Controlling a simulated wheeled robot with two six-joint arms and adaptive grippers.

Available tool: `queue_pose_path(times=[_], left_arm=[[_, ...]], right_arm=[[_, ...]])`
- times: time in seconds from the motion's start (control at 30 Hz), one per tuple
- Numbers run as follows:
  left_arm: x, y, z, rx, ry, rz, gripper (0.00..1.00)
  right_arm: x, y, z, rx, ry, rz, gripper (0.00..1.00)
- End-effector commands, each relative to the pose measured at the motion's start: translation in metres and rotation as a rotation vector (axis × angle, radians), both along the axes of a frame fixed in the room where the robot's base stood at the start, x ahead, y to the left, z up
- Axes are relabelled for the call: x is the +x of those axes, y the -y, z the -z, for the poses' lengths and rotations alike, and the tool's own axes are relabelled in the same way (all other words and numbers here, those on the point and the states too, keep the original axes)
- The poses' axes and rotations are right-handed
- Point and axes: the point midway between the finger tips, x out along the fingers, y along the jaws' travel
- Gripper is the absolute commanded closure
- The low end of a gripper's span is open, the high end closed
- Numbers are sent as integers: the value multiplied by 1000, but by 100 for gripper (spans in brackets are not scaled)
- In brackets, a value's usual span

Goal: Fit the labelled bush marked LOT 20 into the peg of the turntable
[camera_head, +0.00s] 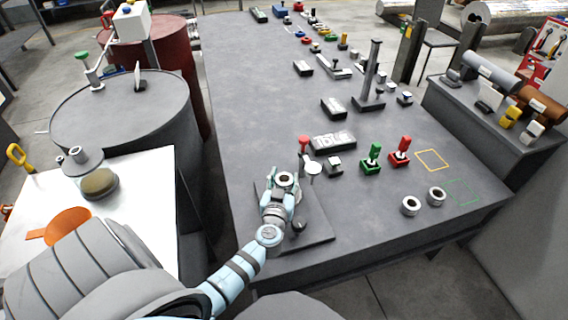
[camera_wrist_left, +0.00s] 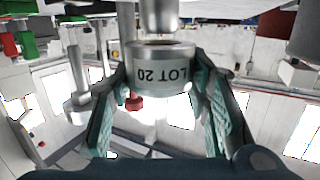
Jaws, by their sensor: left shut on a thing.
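My left gripper (camera_head: 282,188) is shut on a light metal ring-shaped bush (camera_head: 287,177), held over the near part of the grey table. In the left wrist view the bush (camera_wrist_left: 158,72) sits between the two teal fingers, its LOT 20 label upside down in the picture. A metal cylinder (camera_wrist_left: 160,14) lines up with the bush's ring face; I cannot tell whether it enters the bore. A dark square plate (camera_head: 318,229) lies beneath the gripper, with a small pale disc (camera_head: 312,168) beyond it. The turntable's peg cannot be clearly told in the head view. My right gripper is out of view.
Two loose bushes (camera_head: 411,205) (camera_head: 437,194) stand at the right front of the table (camera_head: 245,110). Red (camera_head: 400,151) and green (camera_head: 371,157) handled blocks and a lettered block (camera_head: 333,142) stand beyond the gripper. A tall post (camera_head: 371,75) stands farther back. The table's left middle is clear.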

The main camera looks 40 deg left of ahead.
Motion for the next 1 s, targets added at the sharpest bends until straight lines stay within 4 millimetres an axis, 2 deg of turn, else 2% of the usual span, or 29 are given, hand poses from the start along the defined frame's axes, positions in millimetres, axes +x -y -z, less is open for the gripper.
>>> queue_pose_path(times=[1.0], left_arm=[[0, 0, 0, 0, 1, 0, 98]], right_arm=[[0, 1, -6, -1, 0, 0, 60]])
